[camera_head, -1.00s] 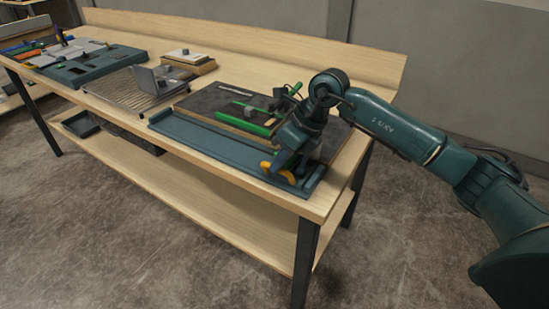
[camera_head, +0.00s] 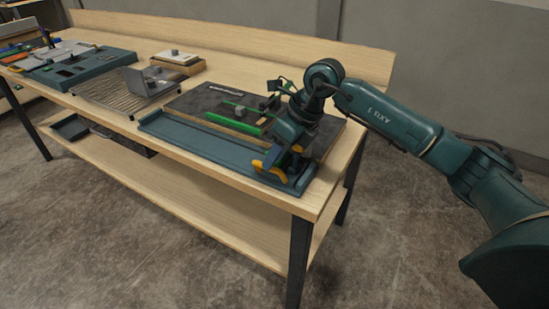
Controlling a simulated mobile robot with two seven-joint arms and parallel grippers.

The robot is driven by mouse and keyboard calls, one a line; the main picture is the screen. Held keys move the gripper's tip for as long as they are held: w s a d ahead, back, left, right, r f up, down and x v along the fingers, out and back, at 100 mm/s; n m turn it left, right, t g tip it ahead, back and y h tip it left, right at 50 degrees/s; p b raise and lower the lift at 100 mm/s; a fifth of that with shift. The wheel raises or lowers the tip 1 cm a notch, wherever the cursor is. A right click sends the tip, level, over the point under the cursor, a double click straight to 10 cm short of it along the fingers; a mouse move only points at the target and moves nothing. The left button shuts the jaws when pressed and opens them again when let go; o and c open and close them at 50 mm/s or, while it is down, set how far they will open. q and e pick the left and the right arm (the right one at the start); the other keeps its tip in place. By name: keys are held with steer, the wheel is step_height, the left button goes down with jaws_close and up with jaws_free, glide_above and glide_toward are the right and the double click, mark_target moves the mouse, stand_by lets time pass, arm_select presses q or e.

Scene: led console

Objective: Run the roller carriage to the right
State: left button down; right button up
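A ribbed bed that looks like rollers (camera_head: 100,96) lies on the table left of centre. A grey metal piece with an upright plate (camera_head: 138,84), which may be the roller carriage, sits at its right end. My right gripper (camera_head: 268,170) has orange-yellow fingers pointing down at the right end of a long blue-green tray (camera_head: 195,142), well right of the ribbed bed. I cannot tell whether its fingers are open, or whether they touch the tray. My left gripper is not in view.
A dark board (camera_head: 205,97) with green bars (camera_head: 222,121) lies behind the tray, partly hidden by my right arm. A small wooden block with a white top (camera_head: 176,58) stands behind the ribbed bed. A blue-green console (camera_head: 80,68) is at far left.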

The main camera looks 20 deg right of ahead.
arm_select(q)
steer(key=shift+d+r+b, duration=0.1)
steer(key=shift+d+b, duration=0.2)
steer(key=shift+b, duration=0.25)
arm_select(e)
steer(key=v, duration=1.1)
steer(key=shift+d+r, duration=0.15)
steer(key=shift+r, duration=0.2)
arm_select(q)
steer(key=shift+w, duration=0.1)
